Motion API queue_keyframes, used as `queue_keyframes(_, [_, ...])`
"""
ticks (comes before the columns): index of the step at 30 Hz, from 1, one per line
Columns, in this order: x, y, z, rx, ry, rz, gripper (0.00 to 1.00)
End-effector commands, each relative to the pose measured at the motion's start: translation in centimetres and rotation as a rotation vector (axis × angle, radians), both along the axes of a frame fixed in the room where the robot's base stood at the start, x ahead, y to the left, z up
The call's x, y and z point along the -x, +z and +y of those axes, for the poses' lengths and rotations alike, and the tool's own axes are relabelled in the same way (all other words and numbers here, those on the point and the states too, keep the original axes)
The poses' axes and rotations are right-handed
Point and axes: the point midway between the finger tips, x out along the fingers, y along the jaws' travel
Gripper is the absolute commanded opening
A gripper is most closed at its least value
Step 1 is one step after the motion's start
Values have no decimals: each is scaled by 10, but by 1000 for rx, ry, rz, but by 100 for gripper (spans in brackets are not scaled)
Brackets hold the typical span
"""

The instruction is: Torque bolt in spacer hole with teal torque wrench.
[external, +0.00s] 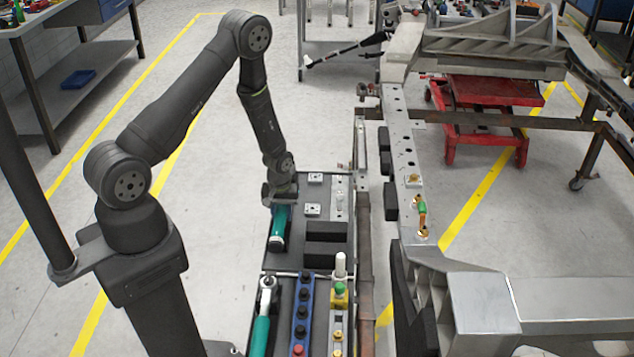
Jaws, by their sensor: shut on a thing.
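A teal wrench (261,335) with a silver ratchet head lies in the near tray, its lower end cut off by the picture edge. My gripper (281,196) is over the left side of the far tray, shut on the upper end of a teal and black tool (279,226). The fingers are small and partly hidden. On the chassis rail (404,150), a brass-coloured fitting (414,180) sits above a green and orange part (422,213). I cannot tell which of these is the bolt in the spacer hole.
The near tray holds a blue strip with dark knobs (303,310) and a yellow and green piece (340,294) beside a white cylinder (340,264). Black blocks (326,231) and small silver plates (314,209) lie in the far tray. A brown beam (364,240) runs between trays and chassis.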

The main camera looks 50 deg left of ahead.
Motion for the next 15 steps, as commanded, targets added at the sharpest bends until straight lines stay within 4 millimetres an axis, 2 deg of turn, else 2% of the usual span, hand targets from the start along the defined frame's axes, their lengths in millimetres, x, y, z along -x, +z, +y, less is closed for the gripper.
queue_keyframes(15, [-1,30,0,-1,0,-4,0])
